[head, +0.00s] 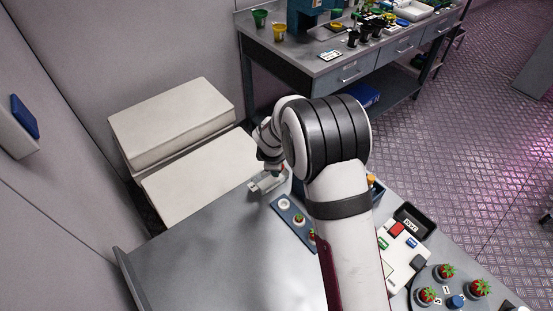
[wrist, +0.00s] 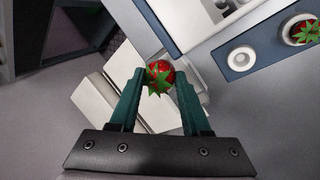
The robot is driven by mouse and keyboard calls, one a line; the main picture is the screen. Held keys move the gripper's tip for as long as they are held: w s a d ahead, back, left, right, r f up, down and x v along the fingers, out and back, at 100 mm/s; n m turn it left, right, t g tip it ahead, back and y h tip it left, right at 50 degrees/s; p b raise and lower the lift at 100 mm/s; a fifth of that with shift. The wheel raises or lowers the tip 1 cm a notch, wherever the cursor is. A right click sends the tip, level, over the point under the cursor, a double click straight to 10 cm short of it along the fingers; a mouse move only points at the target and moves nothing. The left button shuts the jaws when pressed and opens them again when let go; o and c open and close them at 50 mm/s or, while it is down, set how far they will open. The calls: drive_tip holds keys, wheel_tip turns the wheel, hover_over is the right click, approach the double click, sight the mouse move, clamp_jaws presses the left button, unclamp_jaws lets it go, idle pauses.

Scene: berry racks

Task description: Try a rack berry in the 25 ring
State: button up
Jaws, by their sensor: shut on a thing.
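My gripper (wrist: 160,75) is shut on a red berry (wrist: 158,82) with green leaves, held between its dark green fingertips in the wrist view. In the head view my arm hides the berry and most of the gripper. The blue rack (wrist: 264,62) lies to the right in the wrist view, with an empty white-rimmed hole (wrist: 241,58) and a seated berry (wrist: 303,30). In the head view the rack (head: 290,214) shows beside my arm, with an empty white place at its far end and berries nearer. I cannot make out the 25 ring.
A light grey block (head: 266,182) sits at the bench's far edge by my gripper. A white panel (head: 398,255) with coloured labels, a black box (head: 412,222) and a grey round tray (head: 440,285) with several berries stand at right. The bench (head: 210,265) is clear at left.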

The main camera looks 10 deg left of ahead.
drive_tip(key=o, duration=0.7)
drive_tip(key=shift+o, duration=0.2)
wheel_tip(320, 180, up, 6)
drive_tip(key=shift+f, duration=0.15)
idle(0.7)
drive_tip(key=shift+s+d+r, duration=0.1)
drive_tip(key=shift+d+r, duration=0.05)
drive_tip(key=shift+r, duration=0.15)
drive_tip(key=s+d+r+m+g, duration=0.1)
drive_tip(key=s+d+r+m, duration=0.3)
drive_tip(key=s, duration=0.3)
drive_tip(key=s+d+r+m+g, duration=0.1)
drive_tip(key=s+d+r+m, duration=0.2)
drive_tip(key=s+d+m, duration=0.3)
drive_tip(key=s+d+r+m+g, duration=0.1)
drive_tip(key=s+d+r+m, duration=0.3)
drive_tip(key=s, duration=0.5)
drive_tip(key=s+a+f+m+g+y, duration=0.1)
drive_tip(key=s+m+g, duration=0.1)
drive_tip(key=s+m, duration=0.7)
drive_tip(key=s, duration=0.4)
drive_tip(key=shift+s+a+m+y, duration=0.3)
drive_tip(key=shift+s+y, duration=0.1)
